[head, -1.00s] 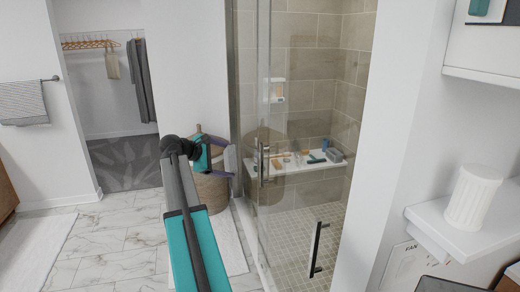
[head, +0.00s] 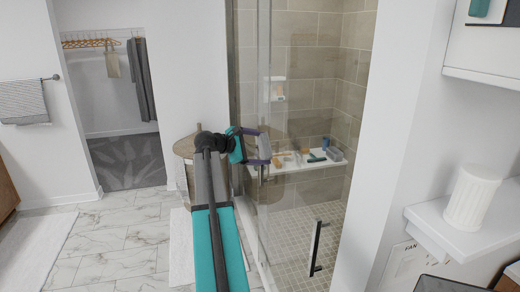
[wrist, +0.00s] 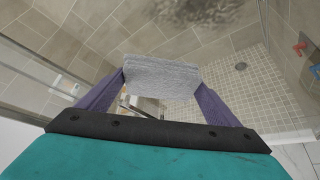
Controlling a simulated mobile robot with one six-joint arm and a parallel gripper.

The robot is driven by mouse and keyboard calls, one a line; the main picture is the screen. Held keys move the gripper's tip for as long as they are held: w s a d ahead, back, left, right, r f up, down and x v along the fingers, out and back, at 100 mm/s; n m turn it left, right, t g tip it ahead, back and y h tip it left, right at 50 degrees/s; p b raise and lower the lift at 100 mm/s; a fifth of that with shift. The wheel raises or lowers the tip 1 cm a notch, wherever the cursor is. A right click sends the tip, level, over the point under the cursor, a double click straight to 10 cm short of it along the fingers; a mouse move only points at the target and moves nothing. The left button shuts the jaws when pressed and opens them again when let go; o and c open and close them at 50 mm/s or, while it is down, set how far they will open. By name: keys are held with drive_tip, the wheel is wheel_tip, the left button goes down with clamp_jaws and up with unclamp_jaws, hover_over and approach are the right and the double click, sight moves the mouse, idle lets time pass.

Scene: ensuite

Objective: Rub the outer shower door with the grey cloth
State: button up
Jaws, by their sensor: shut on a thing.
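My gripper (head: 262,146) is shut on the grey cloth (wrist: 161,76). In the wrist view the cloth is a folded, textured pad between the two purple fingers. The glass shower door (head: 264,215) stands upright in front of the tiled stall. In the head view the gripper and cloth overlap the glass near its left side. I cannot tell whether the cloth touches the glass. A dark vertical handle (head: 316,248) shows lower right on the glass front.
Inside the stall a bench (head: 290,168) holds several small items. A round wooden-topped basket (head: 184,147) stands left of my arm. A white mat (head: 181,250) lies on the marble floor. A wall shelf (head: 430,222) with a white ribbed cup (head: 472,198) juts out at right.

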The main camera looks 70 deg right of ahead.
sight(294, 154)
drive_tip(key=shift+s+d, duration=0.1)
drive_tip(key=shift+s, duration=0.05)
drive_tip(key=shift+s+d+b, duration=0.2)
drive_tip(key=shift+s+d, duration=0.7)
drive_tip(key=shift+s, duration=0.2)
drive_tip(key=shift+s+d+b, duration=0.15)
drive_tip(key=shift+s+d, duration=0.7)
drive_tip(key=shift+s, duration=0.2)
drive_tip(key=shift+s+d, duration=0.65)
drive_tip(key=shift+s, duration=0.15)
idle(0.3)
drive_tip(key=shift+s+a+p, duration=0.8)
drive_tip(key=shift+s+a, duration=0.3)
drive_tip(key=shift+a, duration=0.3)
drive_tip(key=shift+s+a+p, duration=0.6)
drive_tip(key=shift+s+a, duration=0.6)
drive_tip(key=shift+a, duration=0.1)
drive_tip(key=shift+s, duration=0.1)
drive_tip(key=shift+s+a+p, duration=0.3)
drive_tip(key=shift+s+a, duration=0.2)
drive_tip(key=shift+a, duration=0.25)
drive_tip(key=shift+s+a+p, duration=0.25)
drive_tip(key=shift+s+a, duration=0.25)
drive_tip(key=shift+a, duration=0.2)
